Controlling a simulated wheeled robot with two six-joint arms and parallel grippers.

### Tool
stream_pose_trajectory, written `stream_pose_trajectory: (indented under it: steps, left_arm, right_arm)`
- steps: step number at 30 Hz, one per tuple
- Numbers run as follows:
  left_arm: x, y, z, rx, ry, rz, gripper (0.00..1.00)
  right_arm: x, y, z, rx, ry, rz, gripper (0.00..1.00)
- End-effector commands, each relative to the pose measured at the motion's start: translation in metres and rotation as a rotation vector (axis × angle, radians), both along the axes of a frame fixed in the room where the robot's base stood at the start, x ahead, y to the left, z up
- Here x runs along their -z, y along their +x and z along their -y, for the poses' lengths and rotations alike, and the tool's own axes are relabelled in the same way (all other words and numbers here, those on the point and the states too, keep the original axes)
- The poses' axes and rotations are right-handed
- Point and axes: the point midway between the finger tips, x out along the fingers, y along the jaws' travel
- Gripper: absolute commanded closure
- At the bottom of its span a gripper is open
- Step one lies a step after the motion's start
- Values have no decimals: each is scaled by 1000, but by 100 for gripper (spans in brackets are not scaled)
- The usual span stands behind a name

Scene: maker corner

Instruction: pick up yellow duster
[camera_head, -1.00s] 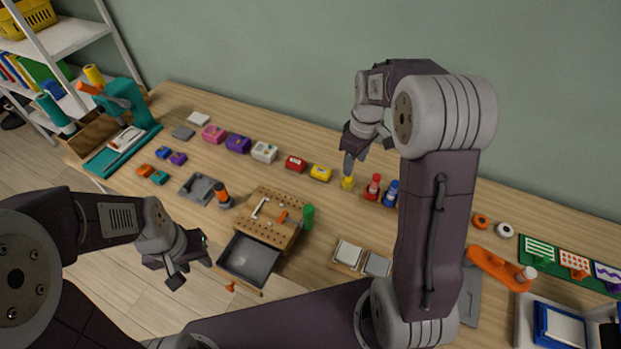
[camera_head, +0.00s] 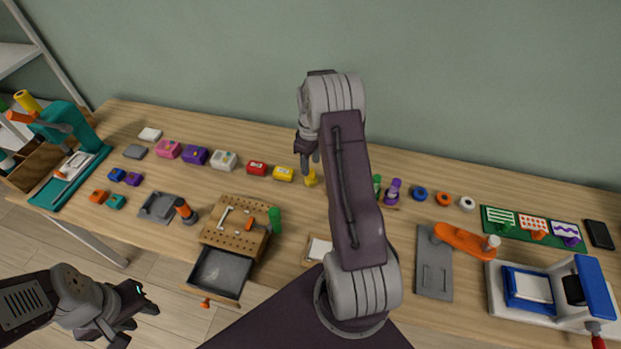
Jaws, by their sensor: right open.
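The yellow duster (camera_head: 311,179) is a small yellow piece standing on the wooden worktable, right of a yellow box. My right gripper (camera_head: 307,162) points down right above it, its fingertips at the duster's top. The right gripper is open; its far finger is partly hidden, and I cannot tell whether the fingers straddle the duster. My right arm hides the table just right of the duster. A green duster (camera_head: 377,185) and a purple one (camera_head: 392,191) show past the arm. My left gripper (camera_head: 134,318) is open and empty, low at the left, off the table's front edge.
Left of the duster a yellow box (camera_head: 283,174) and a red box (camera_head: 257,168) stand close by. A pegboard block (camera_head: 236,228) and an open drawer (camera_head: 221,273) are in front. Blue, orange and white rolls (camera_head: 467,203) lie to the right.

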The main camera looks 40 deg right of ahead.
Motion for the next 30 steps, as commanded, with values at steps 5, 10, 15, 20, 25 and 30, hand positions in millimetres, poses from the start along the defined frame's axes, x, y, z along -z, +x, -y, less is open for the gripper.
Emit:
stream_pose_trajectory:
  steps: [5,10,15,20,25,30]
  left_arm:
    - [-3,0,0,0,0,0,64]
    - [-4,0,0,0,0,0,64]
    - [-4,0,0,0,0,0,64]
    - [-4,0,0,0,0,0,64]
    - [-4,0,0,0,0,0,64]
    - [-4,0,0,0,0,0,64]
  right_arm:
    - [21,-1,0,0,2,-4,53]
    - [47,0,1,0,1,-1,53]
    - [52,0,1,0,-1,1,53]
    - [52,0,1,0,-1,1,72]
    - [51,0,1,0,-1,1,100]
    - [52,0,1,0,0,0,100]
